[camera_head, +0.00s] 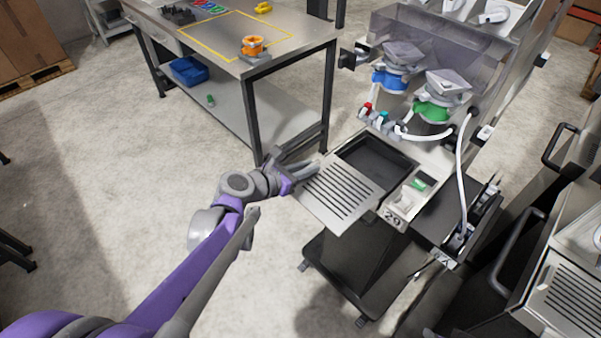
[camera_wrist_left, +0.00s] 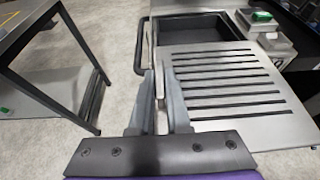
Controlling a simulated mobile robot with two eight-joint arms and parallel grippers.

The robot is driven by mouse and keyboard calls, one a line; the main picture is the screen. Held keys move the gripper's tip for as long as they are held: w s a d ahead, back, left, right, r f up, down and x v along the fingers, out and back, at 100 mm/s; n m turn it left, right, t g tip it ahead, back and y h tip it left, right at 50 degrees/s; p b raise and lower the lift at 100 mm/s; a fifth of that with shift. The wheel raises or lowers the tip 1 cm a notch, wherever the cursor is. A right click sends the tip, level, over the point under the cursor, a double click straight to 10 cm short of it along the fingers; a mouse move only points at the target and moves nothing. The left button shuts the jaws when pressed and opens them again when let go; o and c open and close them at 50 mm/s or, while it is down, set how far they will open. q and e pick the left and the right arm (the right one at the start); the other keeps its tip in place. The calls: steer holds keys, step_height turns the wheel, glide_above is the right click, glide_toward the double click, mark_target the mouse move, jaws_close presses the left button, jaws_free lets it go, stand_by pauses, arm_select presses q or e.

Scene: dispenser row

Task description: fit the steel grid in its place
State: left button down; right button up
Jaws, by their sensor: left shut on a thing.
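The steel grid (camera_head: 340,193) is a flat slotted plate in front of the dispenser. My left gripper (camera_head: 305,170) is shut on the grid's left edge and holds it out from the machine. In the left wrist view the grid (camera_wrist_left: 225,85) extends to the right of the fingers (camera_wrist_left: 162,90). The dark rectangular tray recess (camera_head: 376,164) of the dispenser is uncovered, just behind the grid. It also shows in the left wrist view (camera_wrist_left: 200,30). Whether the grid touches the recess's front rim I cannot tell. My right gripper is not in view.
A small scale-like unit with a green button (camera_head: 410,195) stands right of the grid. Blue (camera_head: 389,80) and green (camera_head: 433,110) dispenser heads and a white hose (camera_head: 462,165) are above the recess. A steel workbench (camera_head: 285,45) stands at the back left. Another machine with a similar grid (camera_head: 570,300) is at right.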

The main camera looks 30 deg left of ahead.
mark_target(332, 156)
arm_select(q)
steer(key=shift+w+d+b, duration=0.15)
steer(key=shift+w+d, duration=0.35)
steer(key=shift+w, duration=0.95)
steer(key=shift+w+d+b, duration=0.15)
steer(key=shift+w+d, duration=0.4)
steer(key=shift+w, duration=0.9)
steer(key=shift+w+d+b, duration=0.15)
steer(key=shift+w+d, duration=0.35)
steer(key=shift+w, duration=0.95)
steer(key=shift+w+d, duration=0.4)
steer(key=shift+w, duration=0.65)
steer(key=shift+w+d, duration=0.35)
steer(key=shift+w, duration=0.65)
steer(key=shift+w+d, duration=0.4)
steer(key=shift+w, duration=0.65)
steer(key=shift+f+b, duration=0.7)
steer(key=shift+f, duration=0.05)
steer(key=c, duration=0.8)
jaws_free()
steer(key=shift+s, duration=0.1)
